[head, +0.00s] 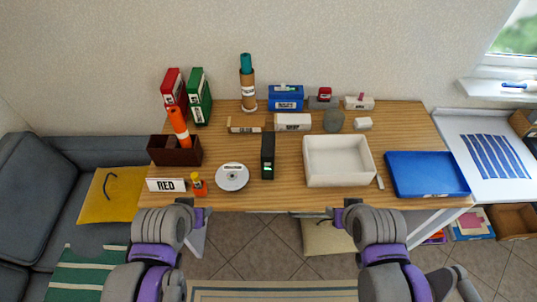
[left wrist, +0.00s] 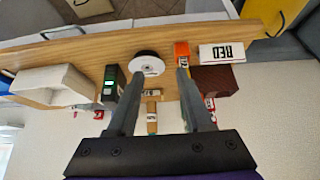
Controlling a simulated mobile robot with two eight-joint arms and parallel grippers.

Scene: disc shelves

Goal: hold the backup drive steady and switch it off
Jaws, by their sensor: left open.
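The backup drive appears to be the upright black box (head: 268,157) with a small green-and-white mark low on its front face, standing near the middle front of the wooden table. It also shows in the left wrist view (left wrist: 111,88), left of the fingers. Its switch is too small to make out. My left gripper (head: 204,214) is at the table's front edge, left of the drive and apart from it. In the left wrist view its fingers (left wrist: 160,72) are spread and empty. My right gripper (head: 305,214) is at the front edge, right of the drive; its jaws are unclear.
A RED sign (head: 166,185) is at the front left. Binders and boxes line the back.

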